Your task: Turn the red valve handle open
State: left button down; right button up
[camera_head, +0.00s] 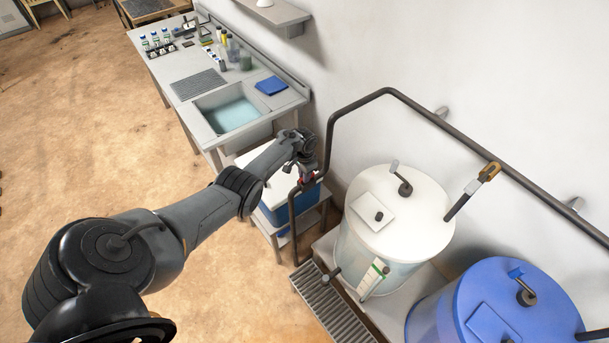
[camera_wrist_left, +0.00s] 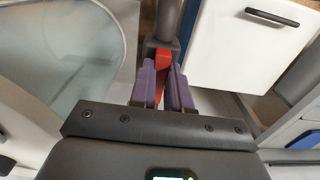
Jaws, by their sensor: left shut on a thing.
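The red valve handle (camera_wrist_left: 163,62) shows in the left wrist view between the two purple fingers of my left gripper (camera_wrist_left: 165,82). The fingers are closed on it. The handle sits at the end of a dark grey pipe fitting (camera_wrist_left: 157,45). In the head view my left gripper (camera_head: 306,174) is at the dark pipe beside the white tank, and only a small bit of the red handle (camera_head: 301,181) shows there. The gripper hides most of the handle, so its exact angle is hard to tell. My right gripper is not in view.
A white tank (camera_head: 400,250) and a blue tank (camera_head: 500,305) stand right of the gripper. The dark pipe (camera_head: 388,92) runs along the wall. A blue and white cooler (camera_head: 276,212) sits on a low stand close behind the gripper. A sink bench (camera_head: 188,108) is farther back.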

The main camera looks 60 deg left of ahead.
pick_arm(q)
jog(key=c, duration=1.1)
grip_release()
jog(key=shift+r+p, duration=0.3)
jog(key=shift+r, duration=0.2)
jog(key=shift+r+p, duration=1.4)
jog(key=shift+r, duration=3.45)
